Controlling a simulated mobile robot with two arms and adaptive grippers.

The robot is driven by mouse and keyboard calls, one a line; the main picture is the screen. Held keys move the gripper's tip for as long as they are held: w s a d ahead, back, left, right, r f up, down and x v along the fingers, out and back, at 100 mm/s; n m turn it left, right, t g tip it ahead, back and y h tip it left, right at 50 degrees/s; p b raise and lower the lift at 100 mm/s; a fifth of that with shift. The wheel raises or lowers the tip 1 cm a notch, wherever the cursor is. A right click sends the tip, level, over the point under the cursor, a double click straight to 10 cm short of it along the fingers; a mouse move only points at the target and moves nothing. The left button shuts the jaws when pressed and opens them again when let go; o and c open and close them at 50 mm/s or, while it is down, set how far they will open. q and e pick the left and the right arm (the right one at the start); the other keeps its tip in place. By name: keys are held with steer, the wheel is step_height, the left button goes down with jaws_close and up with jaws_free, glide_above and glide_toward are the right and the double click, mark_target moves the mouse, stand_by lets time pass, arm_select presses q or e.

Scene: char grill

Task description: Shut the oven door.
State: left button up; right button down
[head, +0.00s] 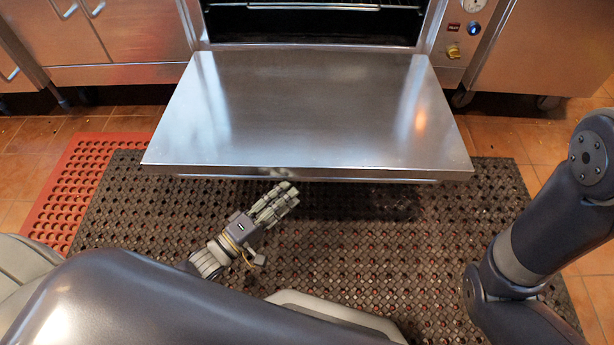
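The oven door (310,110) is a flat steel panel, folded down and open, lying roughly level in front of the oven. The dark oven cavity (318,28) shows behind it, with a metal rack inside. My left gripper (278,200) is just below and in front of the door's near edge, left of its middle. Its fingers look close together, but I cannot tell whether they are open or shut. I cannot tell whether they touch the door's edge. My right arm (545,220) is at the right; its gripper is out of view.
A control panel (462,35) with a yellow knob, a blue button and a dial is right of the oven. Steel cabinets (130,35) stand at the left. A dark perforated mat (370,240) and a red mat (70,185) cover the tiled floor.

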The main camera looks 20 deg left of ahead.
mark_target(306, 180)
arm_select(q)
steer(key=b+x, duration=0.3)
steer(key=x, duration=0.4)
steer(key=shift+w+f, duration=0.1)
steer(key=shift+f, duration=0.05)
steer(key=shift+w+d, duration=0.3)
steer(key=shift+w, duration=0.1)
jaws_close()
